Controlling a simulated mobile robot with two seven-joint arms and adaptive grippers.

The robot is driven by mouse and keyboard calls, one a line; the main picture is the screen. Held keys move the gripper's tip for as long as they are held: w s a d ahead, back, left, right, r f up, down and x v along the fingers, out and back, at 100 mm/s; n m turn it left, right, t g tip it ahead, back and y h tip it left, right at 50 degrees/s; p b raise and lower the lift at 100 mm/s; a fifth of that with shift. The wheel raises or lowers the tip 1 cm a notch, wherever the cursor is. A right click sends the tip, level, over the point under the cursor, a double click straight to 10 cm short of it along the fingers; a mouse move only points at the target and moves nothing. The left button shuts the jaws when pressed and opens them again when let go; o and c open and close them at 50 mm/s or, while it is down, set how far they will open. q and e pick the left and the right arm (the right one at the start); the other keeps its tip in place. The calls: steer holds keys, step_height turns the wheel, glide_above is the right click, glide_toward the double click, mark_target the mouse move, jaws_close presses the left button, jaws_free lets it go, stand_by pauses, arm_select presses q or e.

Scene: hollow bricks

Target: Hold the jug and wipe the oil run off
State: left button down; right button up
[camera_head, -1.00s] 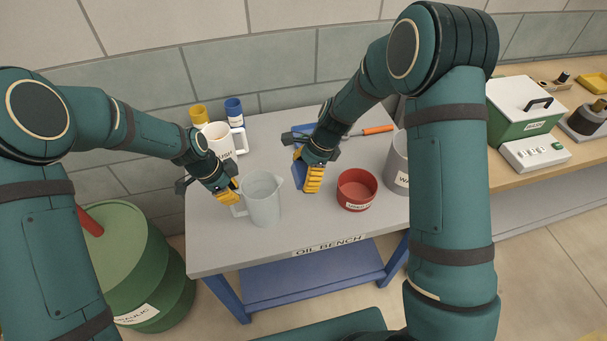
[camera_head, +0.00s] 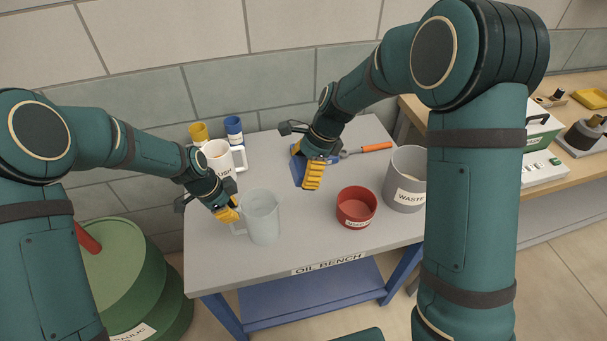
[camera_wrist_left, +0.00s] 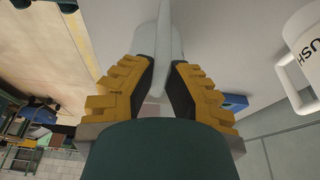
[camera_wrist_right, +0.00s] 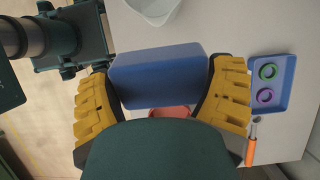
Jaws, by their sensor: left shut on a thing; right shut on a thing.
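The pale translucent jug (camera_head: 263,222) stands upright on the grey bench. My left gripper (camera_head: 229,212) is shut on its handle, on the jug's left side; the handle (camera_wrist_left: 165,45) shows between the fingers in the left wrist view. My right gripper (camera_head: 312,178) is shut on a blue block (camera_wrist_right: 158,75), perhaps a sponge, and holds it above the bench, behind and right of the jug, apart from it. The jug's rim also shows at the top of the right wrist view (camera_wrist_right: 155,10). I cannot make out an oil run on the jug.
A red bowl (camera_head: 356,207) and grey waste bin (camera_head: 405,180) stand right of the jug. A white mug (camera_head: 220,158), yellow bottle (camera_head: 199,132) and blue bottle (camera_head: 233,128) stand behind it. A blue tray with rings (camera_wrist_right: 285,88) and orange-handled tool (camera_head: 375,148) lie at the back.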

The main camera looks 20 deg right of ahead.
stand_by(0.5)
steer(key=shift+d+f+x, duration=0.25)
steer(key=shift+d+x, duration=0.35)
steer(key=shift+x, duration=2.45)
steer(key=shift+d+f+x, duration=0.25)
steer(key=shift+d+x, duration=0.4)
steer(key=shift+x, duration=2.35)
steer(key=shift+d+f+x, duration=0.3)
steer(key=shift+d+x, duration=0.3)
steer(key=shift+x, duration=2.45)
steer(key=shift+a+r, duration=0.1)
steer(key=shift+a, duration=0.2)
steer(key=shift+r, duration=0.1)
steer(key=shift+r, duration=3.05)
steer(key=shift+f, duration=3.15)
steer(key=shift+a+r, duration=0.1)
steer(key=shift+r, duration=0.8)
